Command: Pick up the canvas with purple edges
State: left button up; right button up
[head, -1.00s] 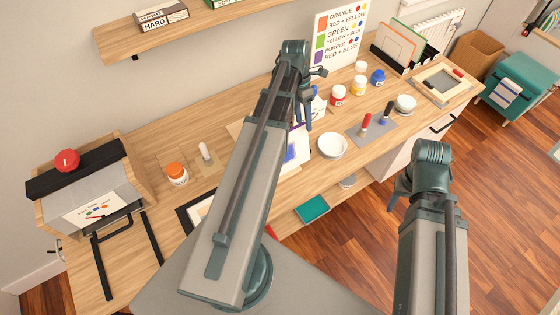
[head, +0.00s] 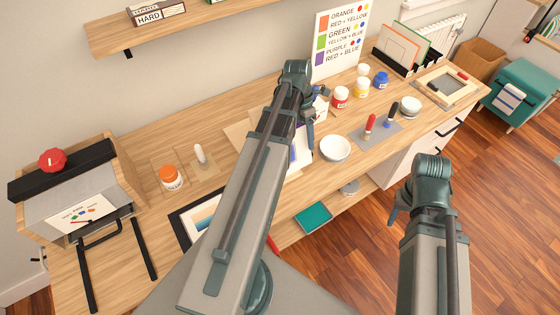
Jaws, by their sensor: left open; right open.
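A pale canvas or sheet (head: 303,156) with a purple-blue patch lies on the desk, mostly hidden behind my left arm. I cannot clearly make out its edges. My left gripper (head: 310,132) is open, pointing down above the desk beside this sheet, left of the white bowl. My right gripper (head: 398,212) is open and empty, low in front of the desk over the floor side. An orange-edged canvas (head: 395,48) and a green-edged one (head: 412,40) stand in the black rack at the back right.
A colour chart (head: 340,40) stands behind.

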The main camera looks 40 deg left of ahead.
pick_arm(q)
jog(key=shift+r, duration=0.1)
grip_shut()
dwell(0.4)
